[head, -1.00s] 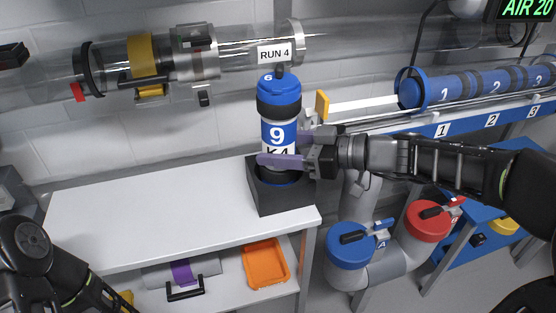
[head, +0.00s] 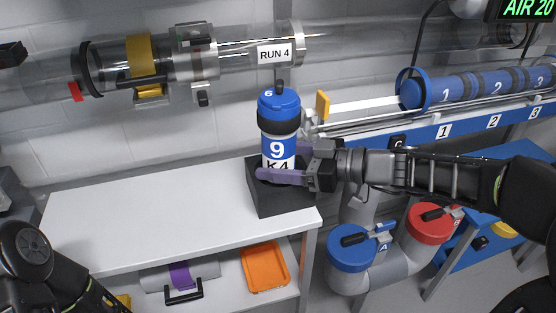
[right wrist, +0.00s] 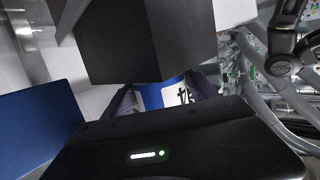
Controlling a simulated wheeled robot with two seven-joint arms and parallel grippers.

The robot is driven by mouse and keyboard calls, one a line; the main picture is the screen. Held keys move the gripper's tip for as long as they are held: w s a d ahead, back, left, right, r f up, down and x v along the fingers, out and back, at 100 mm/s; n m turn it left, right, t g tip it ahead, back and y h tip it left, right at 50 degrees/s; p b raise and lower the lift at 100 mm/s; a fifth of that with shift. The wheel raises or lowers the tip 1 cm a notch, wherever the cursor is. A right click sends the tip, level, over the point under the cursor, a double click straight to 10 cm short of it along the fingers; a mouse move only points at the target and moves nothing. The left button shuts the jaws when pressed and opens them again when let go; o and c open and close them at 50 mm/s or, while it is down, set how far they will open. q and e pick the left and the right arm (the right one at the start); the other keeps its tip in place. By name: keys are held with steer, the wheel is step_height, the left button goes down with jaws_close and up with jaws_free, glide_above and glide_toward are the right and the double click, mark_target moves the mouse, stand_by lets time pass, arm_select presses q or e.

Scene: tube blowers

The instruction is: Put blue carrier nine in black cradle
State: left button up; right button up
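Blue carrier nine (head: 279,122) is a blue and white cylinder with dark bands, a 9 and the letters K4. It stands upright with its lower end inside the black cradle (head: 271,202) at the right end of the white bench. My right gripper (head: 282,174) is shut on the carrier's lower part, just above the cradle. In the right wrist view the purple fingers flank the carrier (right wrist: 163,98), and the dark cradle (right wrist: 145,42) hides much of it. Whether the carrier touches the cradle's floor is hidden. My left gripper is out of view; only my left arm shows at lower left.
The white bench top (head: 150,215) is clear left of the cradle. A clear tube marked RUN 4 (head: 274,54) runs above the carrier. An orange tray (head: 264,268) lies on the lower shelf. Blue-lidded (head: 350,248) and red-lidded (head: 430,223) pipe ends stand at right.

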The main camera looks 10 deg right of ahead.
steer(key=shift+d+r+p, duration=0.1)
steer(key=shift+r+p, duration=0.15)
steer(key=shift+p, duration=0.2)
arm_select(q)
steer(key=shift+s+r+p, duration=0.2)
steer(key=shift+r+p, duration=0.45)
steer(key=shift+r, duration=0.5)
arm_select(e)
steer(key=v, duration=1.2)
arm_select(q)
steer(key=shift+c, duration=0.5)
